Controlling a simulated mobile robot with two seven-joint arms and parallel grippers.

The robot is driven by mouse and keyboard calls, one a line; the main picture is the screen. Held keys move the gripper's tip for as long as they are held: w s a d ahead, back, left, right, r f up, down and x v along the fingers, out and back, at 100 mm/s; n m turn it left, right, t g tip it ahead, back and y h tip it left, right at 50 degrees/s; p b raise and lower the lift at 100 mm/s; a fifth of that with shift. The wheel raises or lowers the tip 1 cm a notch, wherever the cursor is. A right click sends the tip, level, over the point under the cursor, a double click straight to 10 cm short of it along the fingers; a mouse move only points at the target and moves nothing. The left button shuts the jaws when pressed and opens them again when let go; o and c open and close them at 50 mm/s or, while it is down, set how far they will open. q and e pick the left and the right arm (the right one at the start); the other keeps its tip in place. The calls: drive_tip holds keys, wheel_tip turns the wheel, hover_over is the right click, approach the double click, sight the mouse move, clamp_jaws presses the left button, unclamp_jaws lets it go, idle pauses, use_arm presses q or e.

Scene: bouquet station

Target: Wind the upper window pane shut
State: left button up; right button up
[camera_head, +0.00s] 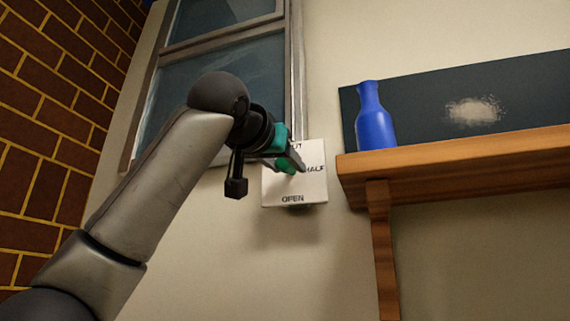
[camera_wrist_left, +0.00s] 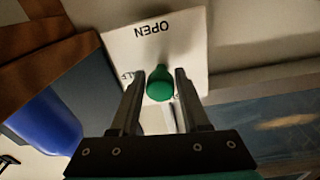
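A white plate (camera_head: 312,188) on the wall beside the window carries a dial marked OPEN at the bottom and HALF at the right. The top word is partly hidden by my left gripper (camera_head: 298,160). In the left wrist view a green knob (camera_wrist_left: 160,84) stands out from the plate (camera_wrist_left: 192,50). My left gripper (camera_wrist_left: 159,76) is open, with its fingertips on either side of the knob and slight gaps showing. The upper window pane (camera_head: 220,14) is cut off by the picture's top edge, so its full position is hidden. My right gripper is not in view.
A wooden shelf (camera_head: 460,155) to the right of the plate holds a blue bottle (camera_head: 373,120) near its left end. A dark panel (camera_head: 520,90) is behind it. The lower window pane (camera_head: 185,85) is behind my left arm. A brick wall (camera_head: 50,100) is at the left.

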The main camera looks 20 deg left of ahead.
use_arm(q)
drive_tip(key=o, duration=0.3)
drive_tip(key=s+b, duration=0.1)
drive_tip(key=s, duration=0.4)
drive_tip(key=s+b, duration=0.1)
drive_tip(key=s, duration=0.4)
drive_tip(key=s+a+b, duration=0.1)
drive_tip(key=s+b, duration=0.1)
drive_tip(key=s, duration=0.3)
drive_tip(key=shift+s+a+f, duration=0.1)
drive_tip(key=shift+s+f, duration=0.05)
drive_tip(key=shift+f, duration=0.15)
